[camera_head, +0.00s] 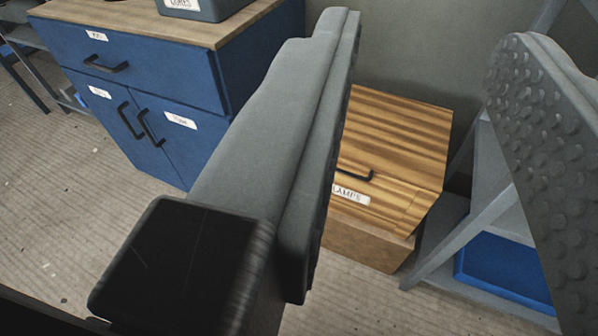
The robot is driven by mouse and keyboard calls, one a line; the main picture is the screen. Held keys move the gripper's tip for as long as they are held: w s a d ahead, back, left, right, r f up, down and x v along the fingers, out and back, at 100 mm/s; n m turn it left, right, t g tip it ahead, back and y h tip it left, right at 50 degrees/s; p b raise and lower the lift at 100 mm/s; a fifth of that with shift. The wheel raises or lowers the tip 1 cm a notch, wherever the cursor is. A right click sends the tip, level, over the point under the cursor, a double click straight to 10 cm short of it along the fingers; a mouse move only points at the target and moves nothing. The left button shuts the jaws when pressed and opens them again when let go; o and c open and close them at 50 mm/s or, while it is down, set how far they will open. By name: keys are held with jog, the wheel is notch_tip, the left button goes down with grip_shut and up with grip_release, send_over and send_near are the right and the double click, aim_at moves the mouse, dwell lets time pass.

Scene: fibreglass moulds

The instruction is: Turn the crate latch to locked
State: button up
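A wooden crate (395,140) with a striped, sloping lid stands on the floor, beyond the gap between my fingers. Its label (350,193) is partly covered by my left finger and reads "...AMPS". A small black bar (357,177) sits on the lid above the label; I cannot tell whether it is a handle or the latch. No other latch shows, and the crate's left side is hidden. My gripper (430,45) is open and empty, its two grey fingers wide apart, the right one showing a studded pad. It appears well short of the crate.
A blue cabinet (150,85) with black handles stands at the left, with a grey bin (205,8) on its wooden top. At the right a grey rack (470,235) holds a blue tray (505,268). Bare floor (60,200) lies at the left front.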

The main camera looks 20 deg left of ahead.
jog(key=w+a+f+m, duration=0.1)
jog(key=w+a+f, duration=0.3)
jog(key=w+f, duration=0.45)
jog(key=w+a+f+m, duration=0.1)
jog(key=w+a+f, duration=0.2)
jog(key=w+f, duration=0.5)
jog(key=w+a+f+m, duration=0.1)
jog(key=w+a+f, duration=0.3)
jog(key=w+f, duration=0.45)
jog(key=w+a+f+h, duration=0.1)
jog(key=w+a+f, duration=0.15)
jog(key=f, duration=0.55)
jog(key=w+a+f, duration=0.2)
jog(key=w+f, duration=0.1)
jog(key=f, duration=0.5)
jog(key=s+a+f+h, duration=0.1)
jog(key=s+f, duration=0.2)
jog(key=f, duration=0.6)
jog(key=s+a+f+h, duration=0.1)
jog(key=s+f, duration=0.2)
jog(key=f, duration=0.6)
jog(key=shift+n, duration=0.4)
jog(key=w+d, duration=0.1)
jog(key=w, duration=0.4)
jog(key=w+d, duration=0.1)
jog(key=w, duration=0.5)
jog(key=w+d, duration=0.1)
jog(key=w, duration=0.5)
jog(key=shift+w+d, duration=0.2)
jog(key=shift+d, duration=0.1)
